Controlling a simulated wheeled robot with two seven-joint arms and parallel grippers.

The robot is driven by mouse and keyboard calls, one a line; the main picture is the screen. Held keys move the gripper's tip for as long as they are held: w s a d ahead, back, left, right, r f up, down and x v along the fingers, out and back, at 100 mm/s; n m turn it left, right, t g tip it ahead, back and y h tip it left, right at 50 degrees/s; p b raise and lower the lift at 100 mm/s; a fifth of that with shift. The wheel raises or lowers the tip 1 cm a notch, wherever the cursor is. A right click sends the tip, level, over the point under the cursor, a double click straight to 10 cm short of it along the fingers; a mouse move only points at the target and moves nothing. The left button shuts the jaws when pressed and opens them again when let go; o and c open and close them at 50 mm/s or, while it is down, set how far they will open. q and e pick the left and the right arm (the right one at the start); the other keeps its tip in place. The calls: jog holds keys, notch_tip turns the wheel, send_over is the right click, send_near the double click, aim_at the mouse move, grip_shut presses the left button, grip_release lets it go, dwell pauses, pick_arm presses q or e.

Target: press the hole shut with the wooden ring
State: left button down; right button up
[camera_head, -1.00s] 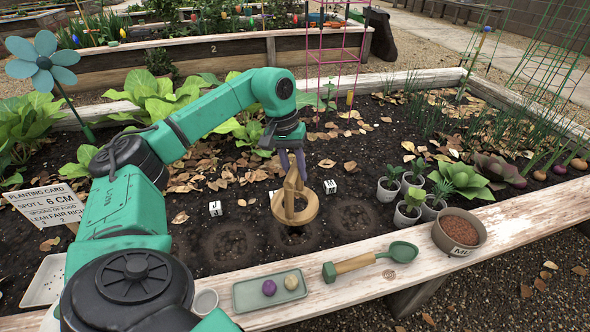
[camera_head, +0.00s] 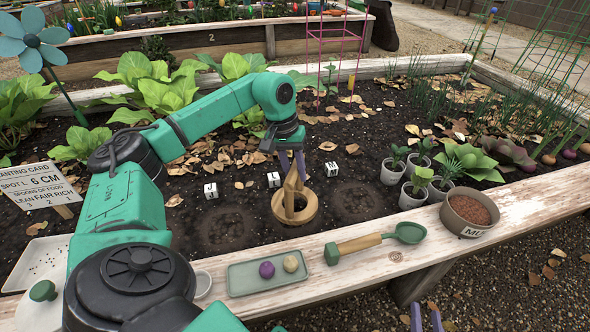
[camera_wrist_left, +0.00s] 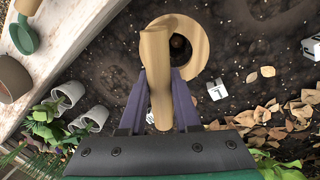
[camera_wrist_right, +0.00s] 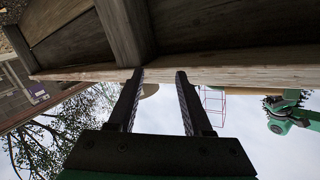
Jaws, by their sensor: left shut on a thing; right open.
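The wooden ring (camera_head: 281,211) has an upright wooden handle (camera_head: 292,178). My left gripper (camera_head: 292,160) is shut on this handle from above. The ring sits over the middle planting spot, between two shallow round hollows in the soil, left (camera_head: 222,229) and right (camera_head: 356,203). In the left wrist view, the ring (camera_wrist_left: 200,45) surrounds dark soil with a small dark hole (camera_wrist_left: 179,46) seen through its opening. Whether the ring touches the soil I cannot tell. My right gripper (camera_wrist_right: 158,80) is open and empty; its tips show at the bottom right of the head view.
Small white markers (camera_head: 273,180) stand behind the spots. On the wooden ledge lie a tray (camera_head: 242,279) with a purple and a beige ball, a green trowel (camera_head: 410,232) and a mulch pot (camera_head: 469,230). Potted seedlings (camera_head: 413,192) stand to the right.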

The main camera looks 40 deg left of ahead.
pick_arm(q)
notch_tip(320, 180, down, 2)
jog(key=shift+b, duration=0.55)
jog(key=shift+f, duration=0.1)
pick_arm(e)
jog(key=w+d+r+t+y, duration=0.1)
jog(key=w+r+t, duration=0.3)
jog(key=r, duration=0.8)
jog(key=shift+w+r+n, duration=0.3)
jog(key=shift+w, duration=0.55)
pick_arm(q)
jog(key=shift+f+b, duration=0.5)
jog(key=shift+f, duration=0.2)
pick_arm(e)
jog(key=shift+f, duration=0.45)
pick_arm(q)
jog(key=shift+s+f, duration=0.1)
jog(key=shift+f, duration=0.1)
pick_arm(e)
jog(key=shift+s+r, duration=0.1)
jog(key=shift+r, duration=0.05)
